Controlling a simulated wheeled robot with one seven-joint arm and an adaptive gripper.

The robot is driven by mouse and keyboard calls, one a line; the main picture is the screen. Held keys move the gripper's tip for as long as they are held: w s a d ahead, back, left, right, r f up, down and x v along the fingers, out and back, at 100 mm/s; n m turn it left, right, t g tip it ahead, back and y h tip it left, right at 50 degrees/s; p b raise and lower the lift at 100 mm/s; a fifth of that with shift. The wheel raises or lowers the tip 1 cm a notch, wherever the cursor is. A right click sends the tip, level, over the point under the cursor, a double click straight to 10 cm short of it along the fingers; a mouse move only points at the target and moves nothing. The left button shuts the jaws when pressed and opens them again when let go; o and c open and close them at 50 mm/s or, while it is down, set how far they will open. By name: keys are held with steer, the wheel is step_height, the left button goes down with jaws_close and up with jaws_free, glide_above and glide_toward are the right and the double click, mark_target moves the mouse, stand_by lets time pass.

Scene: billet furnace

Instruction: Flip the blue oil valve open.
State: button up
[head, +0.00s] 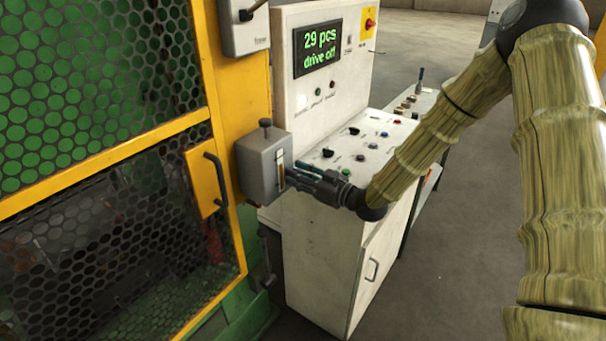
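A grey oil box (262,168) with a dark knob on top and an amber sight strip on its front is fixed to the yellow post. My gripper (297,174) reaches in from the right, with its fingertips close to the right side of this box, beside the sight strip. A small blue-green part (311,177) shows at the fingers. I cannot tell whether it is the blue oil valve's handle or part of the gripper. The fingers hide that spot, so the valve's position and any contact are unclear.
A white control cabinet (325,240) with buttons stands behind and below my gripper. Its display (318,47) reads "29 pcs drive off". A yellow-framed mesh door with a black handle (216,180) is on the left. Open floor (465,210) lies to the right.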

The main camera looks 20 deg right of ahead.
steer(key=v, duration=1.2)
steer(key=shift+d+f, duration=0.1)
steer(key=s+a+f+m+g+h, duration=0.2)
steer(key=s+f, duration=0.3)
steer(key=f, duration=0.4)
steer(key=s+a+f+m+g+h, duration=0.1)
steer(key=s+f+m+g+h, duration=0.2)
steer(key=f, duration=0.6)
steer(key=s+a+f+m+g+h, duration=0.1)
steer(key=s+a+f+g+h, duration=0.1)
steer(key=s+f, duration=0.55)
steer(key=s+f+m+g+h, duration=0.1)
steer(key=s+f+g+h, duration=0.1)
steer(key=s+f, duration=0.4)
steer(key=s+f+m+g+h, duration=0.1)
steer(key=s+f+g, duration=0.4)
steer(key=s, duration=1.2)
steer(key=shift+s+a+f+h, duration=0.3)
steer(key=shift+f+h, duration=0.2)
steer(key=shift+f, duration=0.15)
steer(key=shift+d, duration=0.1)
